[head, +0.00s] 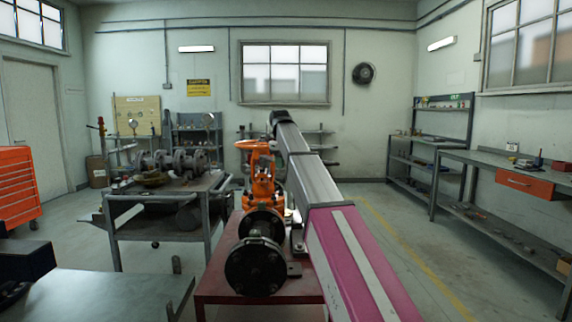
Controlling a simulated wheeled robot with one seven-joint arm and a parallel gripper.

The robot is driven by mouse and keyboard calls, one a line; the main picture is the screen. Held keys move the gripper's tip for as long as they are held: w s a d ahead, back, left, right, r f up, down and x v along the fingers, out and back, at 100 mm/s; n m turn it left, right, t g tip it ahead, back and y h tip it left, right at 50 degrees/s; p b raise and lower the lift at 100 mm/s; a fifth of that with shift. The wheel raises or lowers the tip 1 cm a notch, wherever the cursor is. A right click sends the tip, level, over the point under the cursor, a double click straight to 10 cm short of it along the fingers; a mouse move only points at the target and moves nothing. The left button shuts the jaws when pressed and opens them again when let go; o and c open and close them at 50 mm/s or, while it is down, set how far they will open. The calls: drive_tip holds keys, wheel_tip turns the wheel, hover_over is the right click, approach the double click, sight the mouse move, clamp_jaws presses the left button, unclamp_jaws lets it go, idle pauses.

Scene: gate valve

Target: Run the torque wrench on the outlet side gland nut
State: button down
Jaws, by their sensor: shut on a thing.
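An orange gate valve (261,185) stands on a red bench, with a dark round flange (255,267) facing me. My pink and grey arm reaches up from the bottom right and covers the valve's right side. I cannot make out my gripper; the far end of the arm is hidden behind its own links. The torque wrench cannot be made out. The gland nuts are too small or covered to tell apart, including the one on the outlet side.
The red bench (225,284) stands in front of me. A grey cart (160,232) with metal parts stands to its left, and a red tool cabinet (16,185) at the far left. A workbench (480,165) runs along the right wall. The floor right of my arm is clear.

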drive_tip(key=shift+w+a, duration=0.55)
idle(0.4)
drive_tip(key=shift+f, duration=0.4)
idle(0.6)
drive_tip(key=shift+f, duration=0.9)
idle(0.9)
drive_tip(key=shift+s+f, duration=0.1)
drive_tip(key=shift+s, duration=0.05)
idle(1.4)
idle(2.3)
idle(0.4)
